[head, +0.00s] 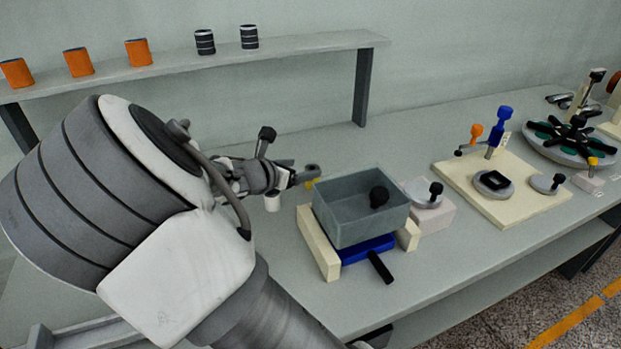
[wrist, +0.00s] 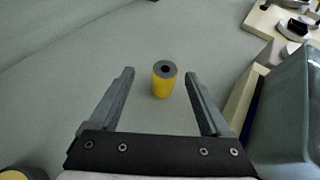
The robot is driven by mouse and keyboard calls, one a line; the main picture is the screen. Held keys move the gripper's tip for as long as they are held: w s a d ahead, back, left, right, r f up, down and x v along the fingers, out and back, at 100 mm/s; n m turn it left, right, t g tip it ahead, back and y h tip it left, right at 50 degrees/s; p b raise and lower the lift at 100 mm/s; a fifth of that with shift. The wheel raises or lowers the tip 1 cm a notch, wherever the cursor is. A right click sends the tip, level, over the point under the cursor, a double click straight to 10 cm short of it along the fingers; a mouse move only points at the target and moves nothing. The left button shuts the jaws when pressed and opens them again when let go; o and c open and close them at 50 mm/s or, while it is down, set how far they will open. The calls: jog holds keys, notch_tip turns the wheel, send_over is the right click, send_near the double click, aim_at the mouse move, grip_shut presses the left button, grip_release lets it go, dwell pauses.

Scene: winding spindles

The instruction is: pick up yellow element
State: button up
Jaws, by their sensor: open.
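A yellow element (wrist: 162,86), an upright cylinder with a grey top and a dark hole, stands on the grey bench. In the wrist view it is between the fingertips of my gripper (wrist: 158,75), closer to the right finger, with a gap on both sides. My gripper is open and empty.
A grey bin (head: 345,222) on cream blocks (head: 318,243) stands close on the right. Another yellow thing (wrist: 14,175) is cut off at the wrist view's lower left. A shelf (head: 300,50) with orange and black cylinders runs behind. The bench beyond the yellow element is clear.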

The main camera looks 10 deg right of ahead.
jog(key=x, duration=0.3)
jog(key=b+x, duration=0.1)
jog(key=x, duration=0.1)
jog(key=b+x, duration=0.1)
jog(key=x, duration=0.1)
jog(key=shift+s+d+f, duration=0.2)
jog(key=shift+s+d, duration=0.1)
jog(key=shift+w+d+f, duration=0.15)
jog(key=shift+w+d, duration=0.2)
grip_shut()
